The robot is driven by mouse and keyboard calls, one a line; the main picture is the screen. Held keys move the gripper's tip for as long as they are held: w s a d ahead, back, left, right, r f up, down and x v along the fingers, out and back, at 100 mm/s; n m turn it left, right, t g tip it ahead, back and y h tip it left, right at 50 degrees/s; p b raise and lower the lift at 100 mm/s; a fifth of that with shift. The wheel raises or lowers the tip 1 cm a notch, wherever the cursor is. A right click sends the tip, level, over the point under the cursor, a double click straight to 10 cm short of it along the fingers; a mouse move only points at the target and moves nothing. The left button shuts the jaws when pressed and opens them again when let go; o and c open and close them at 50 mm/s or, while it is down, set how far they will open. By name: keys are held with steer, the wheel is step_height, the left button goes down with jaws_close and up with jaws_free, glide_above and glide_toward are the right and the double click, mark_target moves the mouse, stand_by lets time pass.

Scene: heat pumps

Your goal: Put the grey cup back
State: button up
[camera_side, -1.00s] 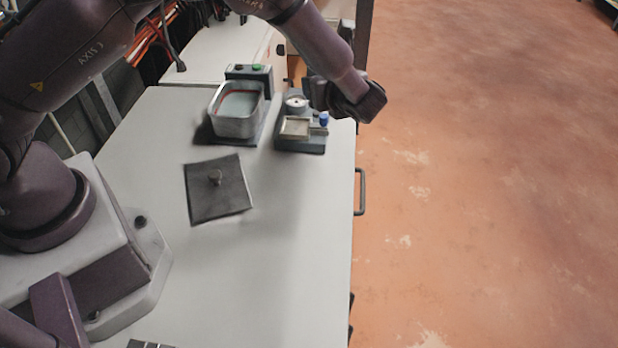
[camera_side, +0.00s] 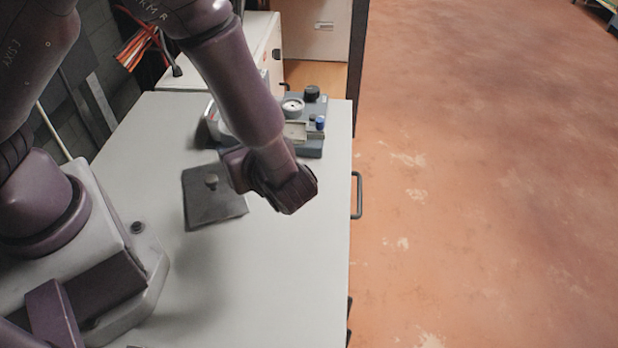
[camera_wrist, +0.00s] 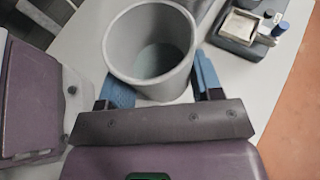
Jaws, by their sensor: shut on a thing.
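The grey cup (camera_wrist: 150,50) shows large in the wrist view, seen into its open top, with a pale grey inside. My gripper (camera_wrist: 162,84) is shut on it, one blue finger on each side of the cup wall. In the side view, my wrist is over the middle right of the table. It hides the cup and the fingers there, so the cup's height above the table cannot be told.
A dark square lid (camera_side: 200,215) with a knob lies left of my wrist. Behind stands a blue-grey device (camera_side: 312,148) with a blue knob (camera_side: 320,122) and a small tray (camera_wrist: 241,24). My arm mostly hides a metal bath. The near table (camera_side: 270,290) is clear.

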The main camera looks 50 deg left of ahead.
steer(key=w+f, duration=0.2)
steer(key=w, duration=0.1)
steer(key=w+d+f, duration=0.1)
steer(key=w+f, duration=0.2)
steer(key=w, duration=0.1)
steer(key=w+f, duration=0.3)
steer(key=shift+w+d, duration=0.4)
steer(key=shift+w+f, duration=0.35)
steer(key=shift+w+d+f, duration=0.1)
steer(key=shift+w+f, duration=0.05)
steer(key=shift+f, duration=1.55)
steer(key=shift+f, duration=0.1)
steer(key=o, duration=1.1)
steer(key=shift+c, duration=0.2)
